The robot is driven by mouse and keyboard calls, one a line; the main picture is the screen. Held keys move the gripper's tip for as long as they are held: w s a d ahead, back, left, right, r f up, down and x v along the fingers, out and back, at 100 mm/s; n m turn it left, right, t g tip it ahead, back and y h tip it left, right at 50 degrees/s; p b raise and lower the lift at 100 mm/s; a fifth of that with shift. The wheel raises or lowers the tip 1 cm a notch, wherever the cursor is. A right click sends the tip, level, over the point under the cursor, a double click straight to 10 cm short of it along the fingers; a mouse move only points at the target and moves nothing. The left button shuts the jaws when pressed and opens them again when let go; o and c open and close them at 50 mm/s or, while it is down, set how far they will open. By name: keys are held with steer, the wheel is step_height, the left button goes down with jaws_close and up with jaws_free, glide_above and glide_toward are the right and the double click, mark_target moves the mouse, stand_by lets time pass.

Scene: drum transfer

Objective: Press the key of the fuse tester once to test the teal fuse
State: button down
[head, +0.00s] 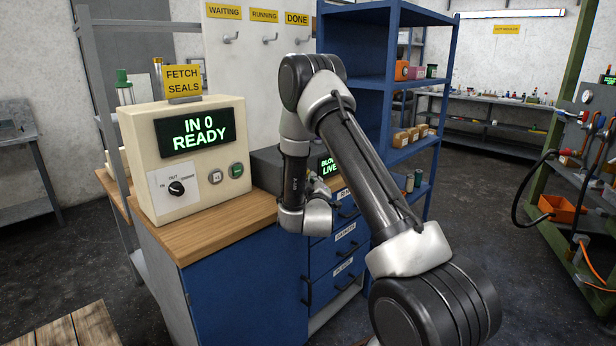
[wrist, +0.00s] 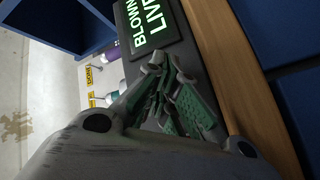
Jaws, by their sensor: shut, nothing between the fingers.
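The fuse tester, a dark grey box (head: 268,163), stands on the wooden bench top behind my arm. Its green-lettered display (head: 329,166) is partly covered by my arm; in the wrist view the display (wrist: 150,24) reads "BLOWN" and "LIVE". My gripper (wrist: 158,65) is shut and empty, its fingertips over the tester's dark top close to the display. I cannot make out the key; the fingers may hide it. A small teal and white piece (wrist: 117,96) shows left of the fingers, possibly the teal fuse; a purple and white piece (wrist: 112,50) is near it.
A beige console (head: 190,150) reading "IN 0 READY", with a knob and two buttons, stands on the bench (head: 225,222) left of the tester. A blue shelf unit (head: 350,45) rises behind. Empty hooks (head: 270,38) hang on the white panel.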

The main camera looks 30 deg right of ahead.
steer(key=s+d, duration=0.2)
steer(key=s, duration=0.3)
steer(key=shift+s, duration=0.35)
stand_by(0.8)
